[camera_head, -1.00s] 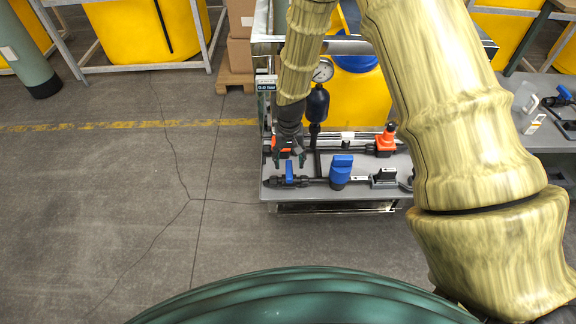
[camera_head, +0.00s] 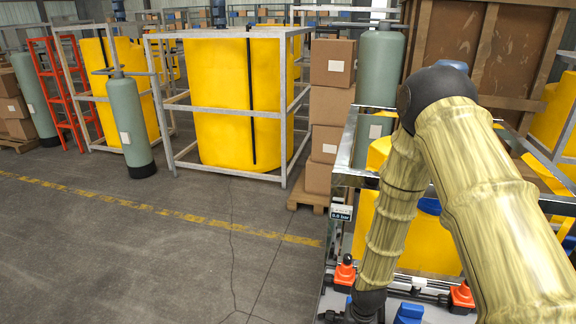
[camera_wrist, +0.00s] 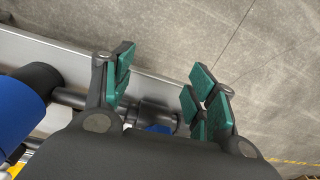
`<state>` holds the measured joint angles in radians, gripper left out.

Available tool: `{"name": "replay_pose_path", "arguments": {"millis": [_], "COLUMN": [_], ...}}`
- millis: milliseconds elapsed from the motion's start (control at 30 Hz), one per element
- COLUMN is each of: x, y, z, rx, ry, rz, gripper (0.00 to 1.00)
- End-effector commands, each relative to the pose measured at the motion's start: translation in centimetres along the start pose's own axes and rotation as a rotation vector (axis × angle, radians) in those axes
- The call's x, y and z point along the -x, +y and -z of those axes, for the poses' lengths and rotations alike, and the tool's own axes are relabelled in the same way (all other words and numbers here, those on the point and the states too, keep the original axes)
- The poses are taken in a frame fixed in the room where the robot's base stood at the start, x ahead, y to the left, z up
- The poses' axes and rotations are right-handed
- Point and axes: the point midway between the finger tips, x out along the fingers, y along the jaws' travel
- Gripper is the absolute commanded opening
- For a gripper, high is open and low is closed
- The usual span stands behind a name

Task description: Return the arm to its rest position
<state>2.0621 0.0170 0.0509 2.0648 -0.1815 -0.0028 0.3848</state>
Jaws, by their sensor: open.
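My arm is in the head view, bent at a dark elbow (camera_head: 437,92), with its forearm hanging down over the dosing skid. My gripper is mostly cut off at the bottom edge there. In the wrist view my gripper (camera_wrist: 160,76) is open, its green-padded fingers apart with nothing between the tips. The skid's grey deck edge (camera_wrist: 160,80) runs below the fingers. A dark pipe (camera_wrist: 72,98) and a small blue part (camera_wrist: 158,128) show close to the palm, partly hidden by it. I cannot tell whether the gripper touches them.
An orange valve handle (camera_head: 345,271) stands close to my forearm, another (camera_head: 462,297) to the right. The skid's metal frame (camera_head: 352,178) and pressure display (camera_head: 341,213) are nearby. Stacked boxes (camera_head: 331,105) and a caged yellow tank (camera_head: 221,100) stand behind.

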Motion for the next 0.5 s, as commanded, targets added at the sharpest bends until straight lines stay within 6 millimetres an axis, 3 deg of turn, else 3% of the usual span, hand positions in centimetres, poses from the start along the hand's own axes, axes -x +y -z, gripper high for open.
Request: {"name": "replay_pose_path", "arguments": {"millis": [33,167,300,500], "x": [-2.3,-6.3,-10.0,-12.3], "y": [0.7,2.5,4.8,8.0], "z": [-2.3,-7.9,-14.7,-22.6], "rx": [0.007,0.034,0.069,0.123], "ry": [-0.010,-0.013,-0.012,-0.001], "rz": [0.004,0.013,0.009,-0.022], "gripper": [0.57,0.57,0.57,0.57]}}
